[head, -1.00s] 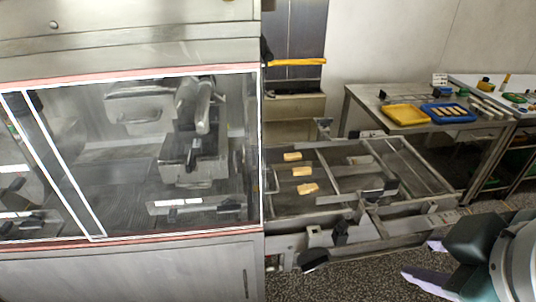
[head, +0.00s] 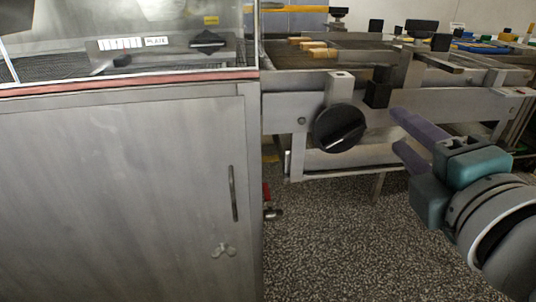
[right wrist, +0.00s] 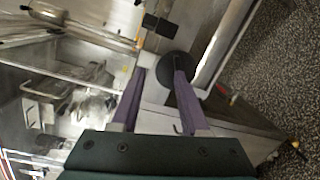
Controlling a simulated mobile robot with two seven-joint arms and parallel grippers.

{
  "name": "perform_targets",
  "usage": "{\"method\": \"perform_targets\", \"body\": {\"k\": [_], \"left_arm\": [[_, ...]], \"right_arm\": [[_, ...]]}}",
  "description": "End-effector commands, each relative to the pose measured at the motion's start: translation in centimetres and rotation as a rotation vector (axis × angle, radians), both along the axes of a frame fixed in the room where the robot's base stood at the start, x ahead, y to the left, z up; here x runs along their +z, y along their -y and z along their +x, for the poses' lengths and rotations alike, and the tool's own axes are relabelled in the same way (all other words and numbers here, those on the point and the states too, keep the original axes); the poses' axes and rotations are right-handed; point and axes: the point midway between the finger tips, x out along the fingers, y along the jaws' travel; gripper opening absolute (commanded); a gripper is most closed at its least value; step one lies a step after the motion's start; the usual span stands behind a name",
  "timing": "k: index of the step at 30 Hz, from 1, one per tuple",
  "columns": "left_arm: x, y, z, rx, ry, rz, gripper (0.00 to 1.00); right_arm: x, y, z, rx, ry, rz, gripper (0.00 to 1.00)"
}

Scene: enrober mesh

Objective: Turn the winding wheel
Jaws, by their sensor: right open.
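The winding wheel, a round black knob with a bar across its face (head: 338,128), sits on the front of the metal conveyor frame, just right of the machine cabinet. My right gripper (head: 394,128) is open and empty, with its purple fingers pointing left at the wheel from its right side. A small gap shows between the fingertips and the wheel in the head view. In the right wrist view the wheel (right wrist: 175,66) appears as a dark disc beyond the fingertips (right wrist: 159,72), partly hidden by one finger. I cannot judge the depth between them. My left gripper is out of view.
The steel cabinet (head: 120,190) with a door handle (head: 233,194) fills the left. A black block (head: 378,92) stands on the frame just right of the wheel. Several tan pieces (head: 318,50) lie on the mesh behind. The speckled floor (head: 330,240) below is clear.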

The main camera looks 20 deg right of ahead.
Motion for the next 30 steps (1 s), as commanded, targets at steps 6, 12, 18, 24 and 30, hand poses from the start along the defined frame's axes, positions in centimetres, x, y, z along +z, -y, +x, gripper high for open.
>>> {"method": "perform_targets", "body": {"k": [6, 12, 18, 24, 30], "left_arm": [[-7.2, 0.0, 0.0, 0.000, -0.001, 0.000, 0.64], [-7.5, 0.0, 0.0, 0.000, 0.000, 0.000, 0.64], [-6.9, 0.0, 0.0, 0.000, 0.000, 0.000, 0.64], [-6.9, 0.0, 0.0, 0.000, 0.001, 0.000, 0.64], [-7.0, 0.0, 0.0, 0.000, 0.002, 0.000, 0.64]], "right_arm": [[-6.5, -1.5, 0.9, 0.100, 0.009, -0.186, 0.45], [-6.8, -1.9, 1.5, 0.126, 0.010, -0.236, 0.45], [-6.5, -1.2, 4.3, 0.123, 0.013, -0.234, 0.45], [-6.6, -0.3, 7.9, 0.123, 0.011, -0.235, 0.45], [-6.7, 0.2, 10.2, 0.122, 0.010, -0.232, 0.45]]}}
